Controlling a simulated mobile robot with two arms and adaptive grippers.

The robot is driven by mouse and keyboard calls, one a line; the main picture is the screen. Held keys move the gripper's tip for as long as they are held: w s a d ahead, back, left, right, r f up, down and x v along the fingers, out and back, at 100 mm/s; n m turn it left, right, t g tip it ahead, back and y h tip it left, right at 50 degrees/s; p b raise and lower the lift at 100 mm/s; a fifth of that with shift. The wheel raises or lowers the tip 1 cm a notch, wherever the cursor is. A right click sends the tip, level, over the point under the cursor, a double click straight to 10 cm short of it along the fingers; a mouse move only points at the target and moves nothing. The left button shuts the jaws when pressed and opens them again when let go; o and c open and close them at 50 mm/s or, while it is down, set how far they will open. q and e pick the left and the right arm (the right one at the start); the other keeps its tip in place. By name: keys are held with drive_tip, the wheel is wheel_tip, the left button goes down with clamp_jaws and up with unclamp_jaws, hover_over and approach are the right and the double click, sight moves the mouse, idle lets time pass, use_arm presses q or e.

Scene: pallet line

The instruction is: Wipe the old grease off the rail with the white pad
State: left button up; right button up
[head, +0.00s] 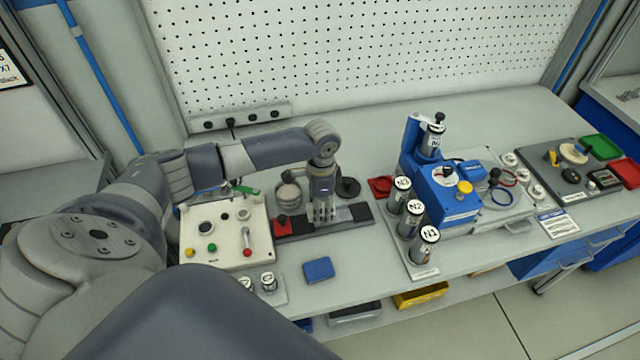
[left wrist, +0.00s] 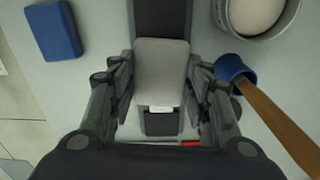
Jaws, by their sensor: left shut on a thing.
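The rail (head: 355,213) is a dark grey strip on the bench in front of my left arm, with a red block (head: 282,225) at its left end. My left gripper (head: 324,217) points down over the middle of the rail. In the left wrist view the gripper (left wrist: 162,85) is shut on the pale pad (left wrist: 162,65), which lies over the dark rail (left wrist: 160,18). Whether the pad touches the rail is hard to tell. No grease shows clearly on the visible rail. My right gripper is not in view.
A blue block (head: 318,270) lies in front of the rail. A round tin (head: 288,194) stands behind it; a wooden-handled brush (left wrist: 272,108) shows beside the gripper. A control box (head: 220,245) is left, labelled canisters (head: 424,245) and a blue machine (head: 447,195) right.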

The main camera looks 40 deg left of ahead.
use_arm(q)
wheel_tip(320, 180, up, 2)
drive_tip(key=shift+w+d+p, duration=0.1)
drive_tip(key=shift+p, duration=0.6)
drive_tip(key=shift+r+p, duration=0.35)
drive_tip(key=shift+p, duration=0.05)
drive_tip(key=shift+a+r, duration=0.2)
drive_tip(key=shift+r, duration=0.35)
drive_tip(key=shift+r+p, duration=0.35)
drive_tip(key=shift+d+r, duration=0.15)
drive_tip(key=shift+r, duration=0.15)
